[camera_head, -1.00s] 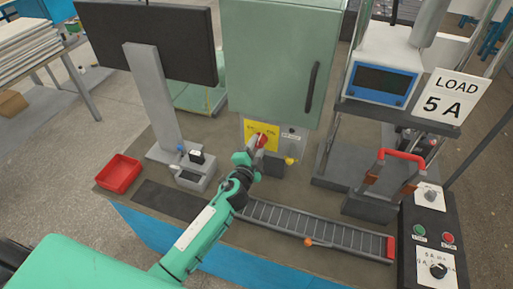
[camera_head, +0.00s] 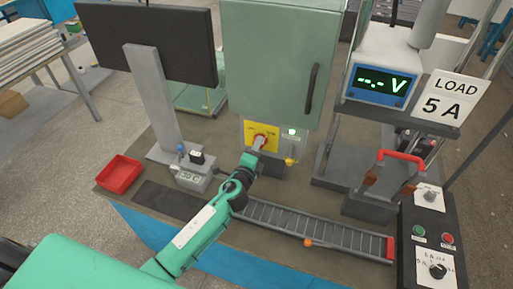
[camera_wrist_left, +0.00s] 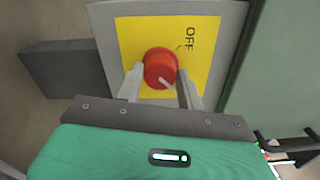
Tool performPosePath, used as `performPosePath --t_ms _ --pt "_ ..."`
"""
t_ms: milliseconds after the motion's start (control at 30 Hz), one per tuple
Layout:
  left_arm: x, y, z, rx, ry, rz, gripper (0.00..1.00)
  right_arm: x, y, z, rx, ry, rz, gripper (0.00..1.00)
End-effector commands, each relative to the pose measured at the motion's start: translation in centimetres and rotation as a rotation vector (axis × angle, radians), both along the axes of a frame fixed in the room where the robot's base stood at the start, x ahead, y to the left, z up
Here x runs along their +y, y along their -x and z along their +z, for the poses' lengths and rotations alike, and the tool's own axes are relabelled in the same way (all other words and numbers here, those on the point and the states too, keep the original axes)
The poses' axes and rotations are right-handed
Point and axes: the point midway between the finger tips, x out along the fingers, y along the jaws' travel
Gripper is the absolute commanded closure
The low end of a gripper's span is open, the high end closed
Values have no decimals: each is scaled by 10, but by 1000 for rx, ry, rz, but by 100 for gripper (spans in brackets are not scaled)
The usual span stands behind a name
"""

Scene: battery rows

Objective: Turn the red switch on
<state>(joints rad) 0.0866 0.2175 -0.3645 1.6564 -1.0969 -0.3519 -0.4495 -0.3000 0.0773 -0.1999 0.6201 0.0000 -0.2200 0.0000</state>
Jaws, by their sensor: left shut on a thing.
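The red switch (camera_head: 261,140) is a round knob on a yellow plate (camera_head: 250,130) low on the green cabinet. In the left wrist view the red knob (camera_wrist_left: 158,62) has a white line pointing to the lower right. The word OFF shows on the yellow plate (camera_wrist_left: 207,60) beside it, and the line points away from it. My left gripper (camera_head: 258,148) is shut on the knob, with its fingers (camera_wrist_left: 159,82) on either side. A green lamp (camera_head: 292,132) is lit right of the plate. My right gripper is not in view.
A meter (camera_head: 382,84) at the right shows lit dashes and V. A slotted tray (camera_head: 310,228), a red bin (camera_head: 119,174) and a red-handled clamp (camera_head: 400,160) are on the bench.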

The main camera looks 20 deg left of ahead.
Motion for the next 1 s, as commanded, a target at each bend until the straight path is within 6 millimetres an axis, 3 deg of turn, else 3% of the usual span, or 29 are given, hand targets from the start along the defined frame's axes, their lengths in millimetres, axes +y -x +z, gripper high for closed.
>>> performPosePath --t_ms 500,533,633,1000 --pt "-1 1 -2 2 -19 -2 85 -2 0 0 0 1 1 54" --pt "-1 1 -2 2 -19 -2 59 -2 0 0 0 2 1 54" --pt "0 1 -2 2 -18 -1 41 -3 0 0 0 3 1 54" --pt "0 5 -2 1 -17 -1 41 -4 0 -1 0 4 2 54"
